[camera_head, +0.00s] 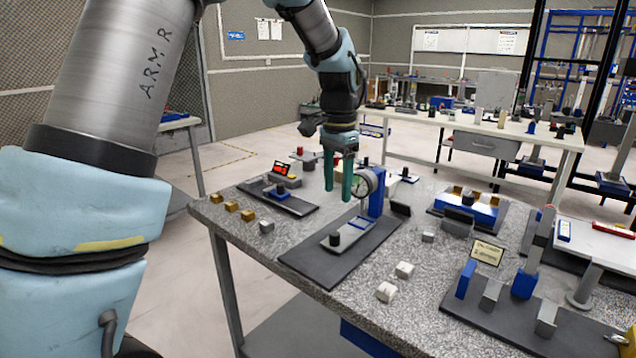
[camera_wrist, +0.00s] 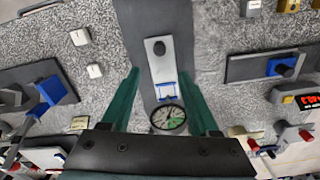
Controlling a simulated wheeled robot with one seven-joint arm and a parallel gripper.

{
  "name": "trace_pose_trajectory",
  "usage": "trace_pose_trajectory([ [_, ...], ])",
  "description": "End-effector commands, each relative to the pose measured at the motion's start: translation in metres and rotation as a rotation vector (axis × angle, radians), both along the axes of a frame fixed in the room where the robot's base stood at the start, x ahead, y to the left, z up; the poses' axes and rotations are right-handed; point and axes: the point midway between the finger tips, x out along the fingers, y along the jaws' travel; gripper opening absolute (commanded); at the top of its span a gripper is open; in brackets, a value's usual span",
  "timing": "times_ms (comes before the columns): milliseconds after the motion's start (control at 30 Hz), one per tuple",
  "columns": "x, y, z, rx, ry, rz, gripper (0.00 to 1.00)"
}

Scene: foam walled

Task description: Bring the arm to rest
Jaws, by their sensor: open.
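My arm reaches in from the upper left in the head view, with the wrist bent down over the table. My gripper (camera_head: 338,178) has two green fingers pointing down, apart with nothing between them. It hangs above the table (camera_head: 232,218), near a round dial gauge (camera_head: 362,184) on a blue stand (camera_head: 377,192). In the wrist view my gripper (camera_wrist: 160,95) is also open, with the dial gauge (camera_wrist: 168,117) showing between the fingers. Whether the fingers touch the gauge cannot be told.
A dark plate (camera_head: 345,262) with a black knob lies below my gripper. White blocks (camera_head: 386,292), brass blocks (camera_head: 232,206) and a blue fixture (camera_head: 470,208) crowd the table. A second bench (camera_head: 480,125) is behind.

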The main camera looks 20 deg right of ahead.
Motion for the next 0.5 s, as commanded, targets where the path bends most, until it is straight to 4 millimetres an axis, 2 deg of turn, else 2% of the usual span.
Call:
trace_pose_trajectory([
  [167, 0.002, 0.006, -0.001, -0.001, -0.001, 0.019, 0.61],
  [267, 0.011, 0.036, -0.004, -0.007, -0.007, 0.107, 0.61],
  [367, 0.02, 0.091, -0.01, -0.019, -0.019, 0.281, 0.61],
  [500, 0.015, 0.19, -0.025, -0.047, -0.046, 0.607, 0.61],
])
